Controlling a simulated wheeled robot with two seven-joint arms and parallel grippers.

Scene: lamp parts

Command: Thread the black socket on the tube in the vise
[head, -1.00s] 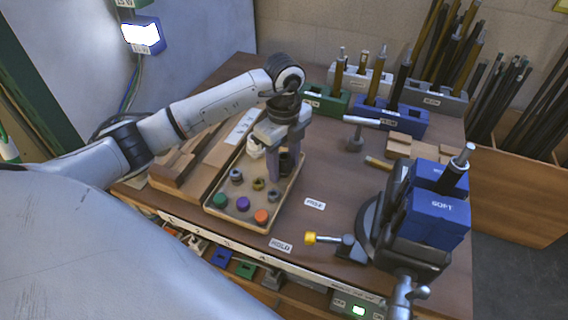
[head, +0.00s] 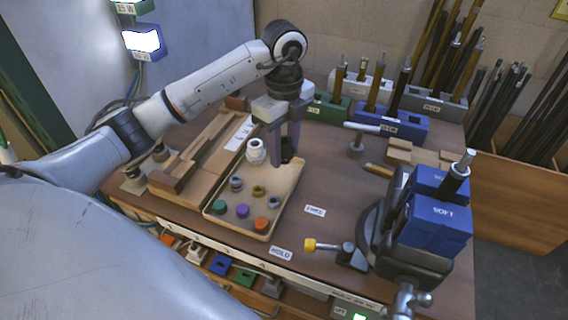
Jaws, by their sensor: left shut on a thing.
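My left gripper (head: 285,156) points down over the back right part of the shallow tray (head: 286,209). It is shut on the black socket (head: 288,157), which is partly hidden between the fingers. It seems to hold the socket a little above the tray. The vise (head: 373,225) stands at the right front of the bench, with blue soft jaws (head: 436,222). A dark tube with a bright metal tip (head: 461,167) stands in these jaws, leaning slightly right, its top end bare. My right gripper is out of view.
A white socket (head: 256,152) and several small rings and coloured caps (head: 242,211) lie in the tray. Blue and green blocks holding tubes (head: 392,121) line the back. Bench between tray and vise is mostly clear.

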